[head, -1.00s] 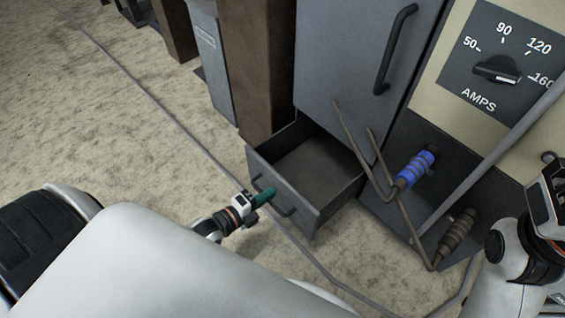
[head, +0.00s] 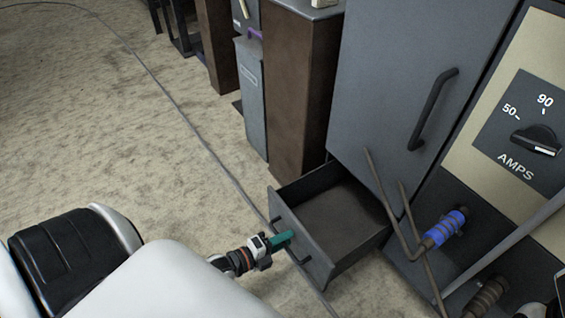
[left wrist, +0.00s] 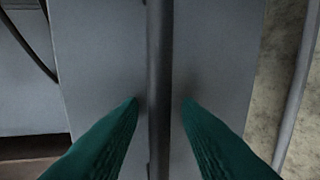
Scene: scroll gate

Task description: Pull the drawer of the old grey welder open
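The grey welder (head: 400,70) stands at the right of the head view. Its low drawer (head: 318,262) is pulled well out, and its inside shows empty. My left gripper (head: 286,238) is at the drawer's dark bar handle (head: 304,256). In the left wrist view the handle (left wrist: 159,90) runs upright between the two green fingers (left wrist: 160,108). The fingers are apart, with a small gap on each side of the bar. My right gripper does not show; only a bit of my right arm shows at the lower right edge.
A blue-wrapped holder (head: 445,228) and bent rods (head: 385,195) hang in front of the welder, right of the drawer. A brown cabinet (head: 297,100) stands behind the drawer. A cable (head: 215,160) crosses the floor. The floor at left is clear.

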